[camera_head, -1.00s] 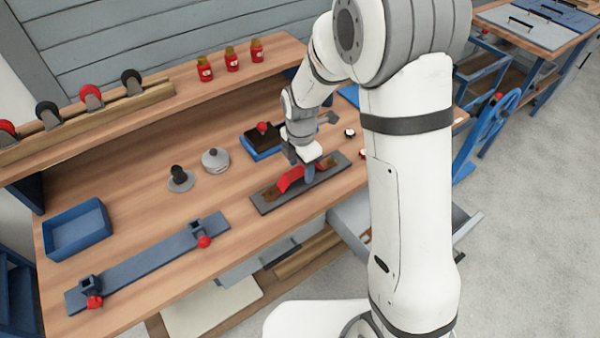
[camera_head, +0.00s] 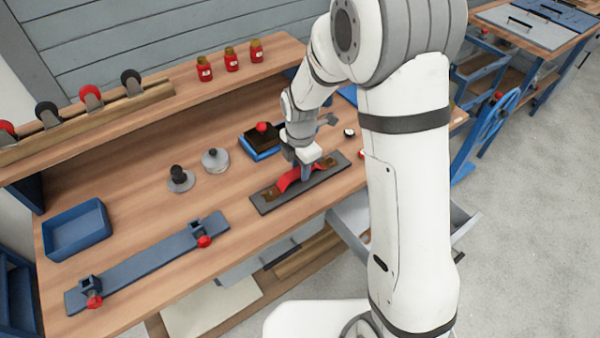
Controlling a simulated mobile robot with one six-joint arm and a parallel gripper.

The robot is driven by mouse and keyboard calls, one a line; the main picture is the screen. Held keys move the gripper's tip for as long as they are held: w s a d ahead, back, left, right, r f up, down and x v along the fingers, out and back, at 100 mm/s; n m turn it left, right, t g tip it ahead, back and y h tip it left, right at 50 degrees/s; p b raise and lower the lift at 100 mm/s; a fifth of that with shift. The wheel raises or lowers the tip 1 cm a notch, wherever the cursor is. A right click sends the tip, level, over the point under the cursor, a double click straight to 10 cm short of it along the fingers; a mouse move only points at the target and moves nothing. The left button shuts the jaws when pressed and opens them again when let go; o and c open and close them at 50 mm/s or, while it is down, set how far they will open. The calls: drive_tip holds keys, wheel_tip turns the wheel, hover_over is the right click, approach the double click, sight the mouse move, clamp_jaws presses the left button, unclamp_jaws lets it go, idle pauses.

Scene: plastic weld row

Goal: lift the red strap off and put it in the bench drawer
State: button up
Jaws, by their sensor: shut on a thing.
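The red strap (camera_head: 288,180) lies across the middle of a long dark grey plate (camera_head: 272,204) on the wooden bench. Brown pieces show on the plate on both sides of it. My gripper (camera_head: 304,175) points down over the plate and is shut on the red strap. The strap still appears to be at the plate; any gap beneath it is too small to tell. The bench drawer (camera_head: 350,232) stands pulled out under the front edge, right of the plate. My arm hides part of it.
A blue box with a red knob (camera_head: 262,146) stands behind the plate. A round grey pot (camera_head: 215,160) and a black-knobbed piece (camera_head: 180,179) stand to the left. A blue clamp bar (camera_head: 150,262) and a blue tray (camera_head: 76,230) lie farther left.

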wheel_tip(320, 180, up, 10)
idle(0.6)
